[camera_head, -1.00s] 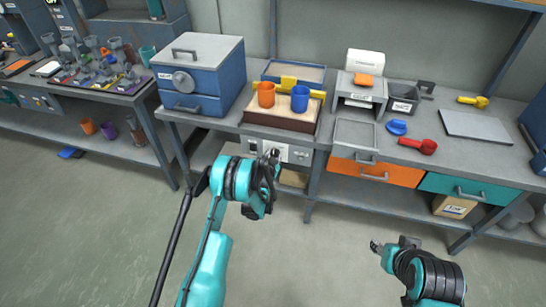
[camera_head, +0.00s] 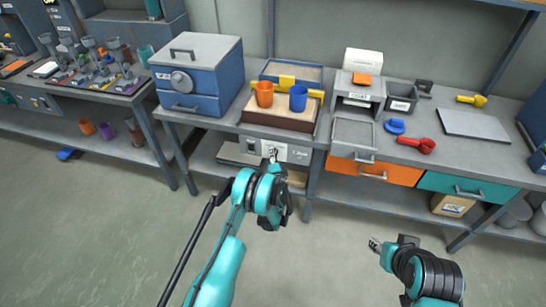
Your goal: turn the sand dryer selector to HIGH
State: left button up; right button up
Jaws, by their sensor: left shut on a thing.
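The sand dryer has a shallow sand-filled tray (camera_head: 262,120) on the bench, with an orange cup (camera_head: 264,94) and a blue cup (camera_head: 298,98) standing in it. Its pale front panel (camera_head: 297,154) hangs below the bench edge and bears small dark markings, too small to read. My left gripper (camera_head: 273,155) is at this panel, shut on what appears to be the selector; its fingers hide the knob, so its setting cannot be told. My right gripper (camera_head: 375,244) is away from the bench over the floor, its jaws too small to read.
Orange (camera_head: 375,172) and teal (camera_head: 468,188) drawers lie to the right under the bench. A red scoop (camera_head: 424,145) and blue object (camera_head: 395,126) lie on top. The floor in front is clear.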

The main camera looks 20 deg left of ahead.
pick_arm(q)
jog(key=shift+m+y, duration=0.3)
jog(key=shift+m, duration=0.2)
jog(key=shift+w, duration=0.1)
jog(key=o, duration=1.2)
